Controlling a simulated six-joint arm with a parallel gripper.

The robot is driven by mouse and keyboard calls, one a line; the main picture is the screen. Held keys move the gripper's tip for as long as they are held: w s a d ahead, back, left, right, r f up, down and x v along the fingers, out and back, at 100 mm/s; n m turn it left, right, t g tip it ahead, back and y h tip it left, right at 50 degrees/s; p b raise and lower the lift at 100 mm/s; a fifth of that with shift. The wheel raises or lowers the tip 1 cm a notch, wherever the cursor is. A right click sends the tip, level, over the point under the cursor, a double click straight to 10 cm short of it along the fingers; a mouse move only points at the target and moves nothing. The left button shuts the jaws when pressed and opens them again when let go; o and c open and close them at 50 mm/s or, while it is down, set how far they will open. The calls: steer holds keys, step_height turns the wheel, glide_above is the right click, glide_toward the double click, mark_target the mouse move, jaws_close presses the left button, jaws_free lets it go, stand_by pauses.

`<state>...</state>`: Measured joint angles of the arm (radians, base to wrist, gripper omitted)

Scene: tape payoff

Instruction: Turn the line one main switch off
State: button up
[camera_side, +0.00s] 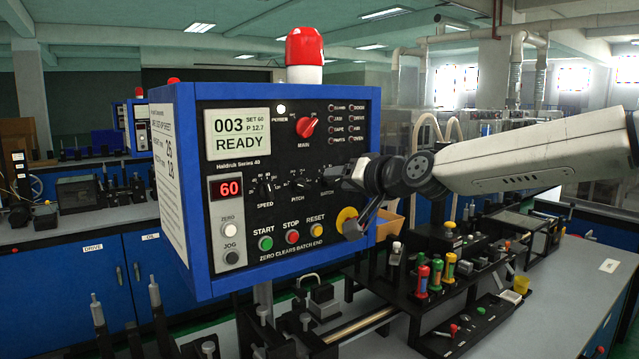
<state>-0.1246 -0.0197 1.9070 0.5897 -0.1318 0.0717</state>
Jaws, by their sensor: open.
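The control panel (240,285) is a blue-framed box with a black face. Its red main switch (307,126), a rotary knob marked MAIN, is at the upper middle, its pointer tilted up to the right. The white power lamp (281,108) to its left looks lit. The display (237,134) reads 003, SET 60, P 12.7 and READY. My gripper (353,229) is open and empty at the panel's lower right, below and right of the main switch and apart from it. It partly covers a yellow disc (344,214) and the panel's right-hand controls.
A red beacon (304,48) stands on top of the panel. Below the display are a red 60 readout (229,188), small knobs and the START (265,243), STOP (292,237) and RESET (316,231) buttons. A bench with coloured handles (436,274) is at the right.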

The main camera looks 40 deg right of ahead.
mark_target(311, 128)
step_height(311, 128, up, 8)
steer(key=m+t, duration=0.2)
steer(key=shift+w+r+h, duration=0.25)
steer(key=shift+w+h, duration=0.15)
steer(key=shift+w, duration=0.05)
steer(key=shift+w+a, duration=0.1)
steer(key=shift+w, duration=3.8)
jaws_close()
